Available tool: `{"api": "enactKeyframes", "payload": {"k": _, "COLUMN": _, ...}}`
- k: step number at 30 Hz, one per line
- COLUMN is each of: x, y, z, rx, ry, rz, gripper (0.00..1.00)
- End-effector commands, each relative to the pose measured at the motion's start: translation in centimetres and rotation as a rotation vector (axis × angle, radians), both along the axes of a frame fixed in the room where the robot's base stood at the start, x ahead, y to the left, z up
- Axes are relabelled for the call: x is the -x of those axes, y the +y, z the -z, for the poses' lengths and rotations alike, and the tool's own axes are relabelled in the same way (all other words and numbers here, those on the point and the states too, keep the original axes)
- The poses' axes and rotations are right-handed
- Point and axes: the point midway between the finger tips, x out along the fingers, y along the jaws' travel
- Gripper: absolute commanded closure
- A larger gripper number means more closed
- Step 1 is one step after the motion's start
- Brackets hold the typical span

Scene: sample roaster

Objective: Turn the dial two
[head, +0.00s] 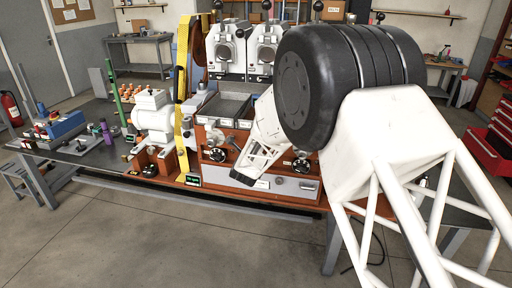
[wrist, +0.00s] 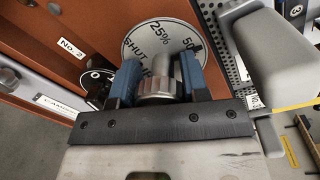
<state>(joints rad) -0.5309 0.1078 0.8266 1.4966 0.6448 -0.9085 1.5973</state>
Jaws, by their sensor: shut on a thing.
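My gripper (wrist: 158,78) is shut on a silver knurled knob (wrist: 156,80), with one blue finger on each side. Behind the knob is a round pale dial plate (wrist: 150,38) marked "SHUT", "25%" and "50"; its lower part is hidden by my gripper. A "No. 2" label (wrist: 72,47) is on the orange-brown panel to the left. I cannot tell for sure whether it names this dial. In the head view my white arm comes in from the right and hides the knob.
A black dial (wrist: 97,85) sits close to the left finger. A grey rounded handle or housing (wrist: 275,48) stands close on the right. In the head view, black dials (head: 302,166) line the front of the orange-brown machine (head: 215,173), and a yellow strap (head: 182,80) hangs left.

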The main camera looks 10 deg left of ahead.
Motion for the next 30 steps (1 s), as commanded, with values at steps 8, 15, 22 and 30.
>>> {"api": "enactKeyframes", "payload": {"k": 8, "x": 0.04, "y": -0.02, "z": 0.0, "rx": -0.259, "ry": 0.0, "rz": 0.0, "gripper": 0.82}}
{"api": "enactKeyframes", "payload": {"k": 15, "x": 0.02, "y": -0.02, "z": -0.06, "rx": -0.488, "ry": 0.0, "rz": 0.001, "gripper": 0.82}}
{"api": "enactKeyframes", "payload": {"k": 22, "x": 0.02, "y": -0.03, "z": -0.08, "rx": -0.699, "ry": 0.0, "rz": 0.0, "gripper": 0.82}}
{"api": "enactKeyframes", "payload": {"k": 30, "x": 0.02, "y": -0.03, "z": -0.16, "rx": -0.889, "ry": 0.0, "rz": 0.0, "gripper": 0.82}}
